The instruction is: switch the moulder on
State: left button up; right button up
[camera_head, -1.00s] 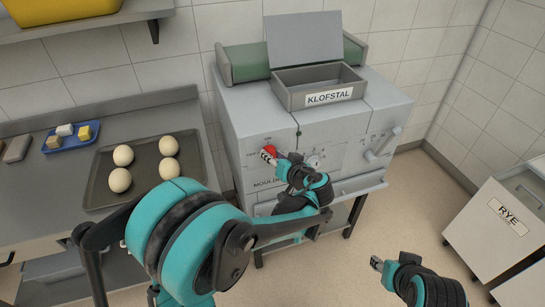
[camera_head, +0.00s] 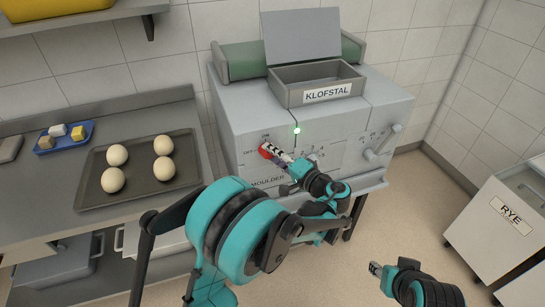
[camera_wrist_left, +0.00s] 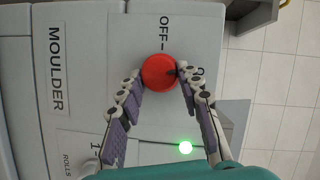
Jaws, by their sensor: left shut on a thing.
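The moulder (camera_head: 235,120) is a grey machine against the back wall with a KLOFSTAL tray on top. A red knob (camera_head: 265,151) sits on its front beside OFF and ON marks. My left gripper (camera_head: 274,153) is at the knob, and in the left wrist view the red knob (camera_wrist_left: 159,72) is between its two fingertips (camera_wrist_left: 162,74), which are shut on it. A green lamp (camera_head: 297,131) on the front is lit; it also glows in the left wrist view (camera_wrist_left: 185,148). My right gripper (camera_head: 376,268) is low at the right, clear of the machine; its finger opening is too small to judge.
A dark tray with several dough balls (camera_head: 163,168) stands on the steel counter (camera_head: 60,190) at the left. A small blue tray (camera_head: 45,147) lies behind it. A RYE bin (camera_head: 490,230) stands at the right. The floor between is clear.

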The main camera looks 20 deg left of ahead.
pick_arm(q)
jog(key=shift+f+m+y, duration=0.1)
jog(key=shift+m+y, duration=0.4)
jog(key=shift+m, duration=0.7)
jog(key=shift+m+t, duration=0.3)
jog(key=shift+t, duration=0.1)
jog(key=o, duration=1.2)
jog(key=shift+w+a, duration=0.1)
jog(key=shift+c, duration=0.2)
jog(key=v, duration=1.2)
